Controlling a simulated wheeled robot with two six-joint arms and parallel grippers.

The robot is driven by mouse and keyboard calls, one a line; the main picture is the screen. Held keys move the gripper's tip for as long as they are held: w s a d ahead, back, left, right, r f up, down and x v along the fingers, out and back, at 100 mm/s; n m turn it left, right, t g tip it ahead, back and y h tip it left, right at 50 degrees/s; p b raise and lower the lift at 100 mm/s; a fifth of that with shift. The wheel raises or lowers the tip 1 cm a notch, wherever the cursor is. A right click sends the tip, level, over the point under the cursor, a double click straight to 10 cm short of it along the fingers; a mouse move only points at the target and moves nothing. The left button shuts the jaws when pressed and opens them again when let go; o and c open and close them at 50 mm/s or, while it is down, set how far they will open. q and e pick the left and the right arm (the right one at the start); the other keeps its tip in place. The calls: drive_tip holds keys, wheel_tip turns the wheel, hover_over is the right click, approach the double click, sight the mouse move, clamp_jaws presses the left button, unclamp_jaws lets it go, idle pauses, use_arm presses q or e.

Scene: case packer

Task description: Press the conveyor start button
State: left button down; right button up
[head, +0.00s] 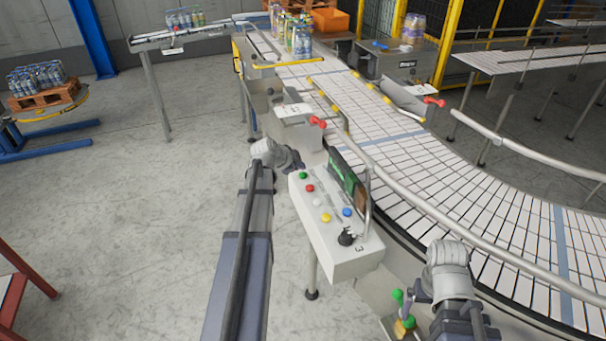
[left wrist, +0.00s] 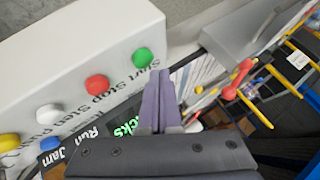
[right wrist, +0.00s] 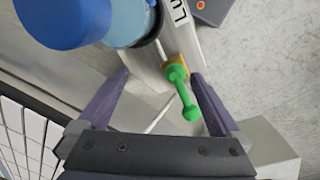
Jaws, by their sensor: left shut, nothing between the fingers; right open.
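The control box (head: 335,240) carries several coloured buttons on its sloped top. The green button (head: 303,176) is at its far end; in the left wrist view the green button (left wrist: 142,57) is beside the printed word "Start". My left gripper (left wrist: 158,75) is shut and empty, its fingertips just right of and below the green button in that view; I cannot tell whether they touch it. In the head view the left wrist is left of the box's far end. My right gripper (right wrist: 158,95) is open, with a green-handled lever (right wrist: 183,93) showing between its fingers.
The red button (left wrist: 97,84) is close beside the green one. A display screen (head: 347,180) stands along the box's right edge. A curved conveyor (head: 420,170) with a grey rail runs behind. A red handle (head: 317,122) sticks out beyond the box. The floor at left is open.

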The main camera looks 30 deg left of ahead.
drive_tip(key=shift+f, duration=0.1)
use_arm(q)
drive_tip(key=shift+f+b, duration=0.4)
drive_tip(key=shift+b, duration=0.05)
use_arm(e)
drive_tip(key=shift+f, duration=0.35)
